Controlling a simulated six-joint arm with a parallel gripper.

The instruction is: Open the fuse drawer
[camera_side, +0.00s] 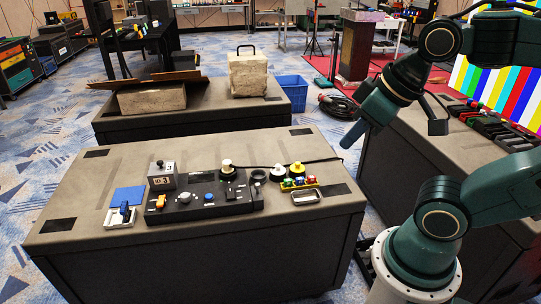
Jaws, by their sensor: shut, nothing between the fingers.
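A dark control panel (205,199) lies on the near grey table, with knobs, buttons and an orange switch on it. Beside its right end, a small yellow holder (299,185) carries several coloured pieces that may be fuses. A pale-rimmed rectangular piece (306,197) lies just in front of the holder. No part is clearly recognisable as the fuse drawer, and I cannot tell whether it is open. My gripper (348,142) is shut and empty, pointing down in the air. In the picture it is to the upper right of the panel and holder, touching neither.
The near table (95,180) has a blue square (127,196) and a white-based switch (121,216) at left. A cable (300,164) runs along the back. A second table behind holds stone-like blocks (248,75). A console stands at right.

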